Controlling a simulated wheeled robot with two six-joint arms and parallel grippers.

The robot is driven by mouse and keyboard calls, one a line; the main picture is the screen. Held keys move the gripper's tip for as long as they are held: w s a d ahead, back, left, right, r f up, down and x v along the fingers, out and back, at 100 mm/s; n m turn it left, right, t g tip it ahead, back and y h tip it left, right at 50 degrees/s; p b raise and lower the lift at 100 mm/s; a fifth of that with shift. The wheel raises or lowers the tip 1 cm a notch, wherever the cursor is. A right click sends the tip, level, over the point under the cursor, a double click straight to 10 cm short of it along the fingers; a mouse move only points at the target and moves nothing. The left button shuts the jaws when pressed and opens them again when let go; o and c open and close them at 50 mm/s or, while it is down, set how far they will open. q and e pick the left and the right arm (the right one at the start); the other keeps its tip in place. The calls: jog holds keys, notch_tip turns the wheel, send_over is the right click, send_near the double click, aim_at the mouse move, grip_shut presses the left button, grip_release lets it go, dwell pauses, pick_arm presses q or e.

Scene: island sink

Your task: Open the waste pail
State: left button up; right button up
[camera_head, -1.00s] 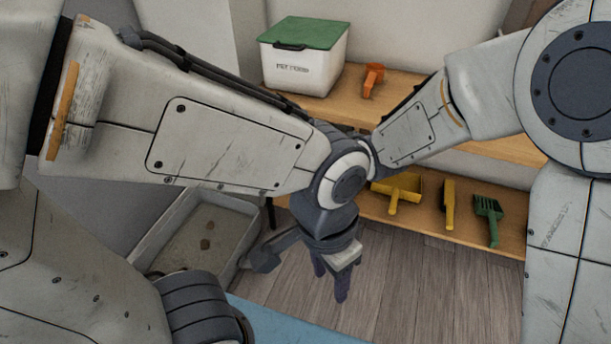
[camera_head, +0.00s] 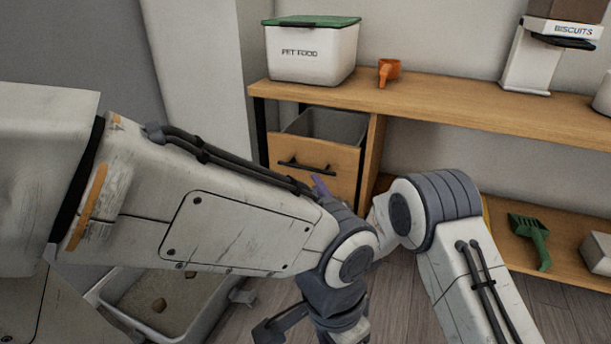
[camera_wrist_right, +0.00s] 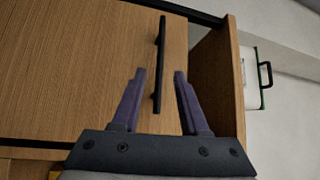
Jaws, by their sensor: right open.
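The waste pail (camera_head: 282,143) is a wooden front with a black bar handle (camera_head: 318,167), under the left end of the shelf. A grey hollow interior (camera_head: 343,124) shows above the front, which stands open at the top. My right gripper (camera_wrist_right: 157,75) is open in the wrist view, its purple fingertips on either side of the handle's lower part (camera_wrist_right: 160,60); contact cannot be told. In the head view one right fingertip (camera_head: 319,186) shows just below the handle, the rest hidden behind my left arm. My left gripper (camera_head: 343,334) is cut off at the bottom edge, its fingers unseen.
A pet food box (camera_head: 312,55) with a green lid and an orange scoop (camera_head: 388,72) stand on the shelf (camera_head: 470,103). A biscuit dispenser (camera_head: 535,60) is farther right. A green scoop (camera_head: 531,240) lies on the lower shelf. A litter tray (camera_head: 125,310) is on the floor.

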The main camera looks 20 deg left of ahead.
aim_at(306, 168)
jog(key=b+x, duration=0.3)
jog(key=x, duration=0.4)
jog(key=shift+f, duration=0.1)
jog(key=shift+x, duration=0.85)
grip_shut()
jog(key=shift+d, duration=0.1)
dwell(0.4)
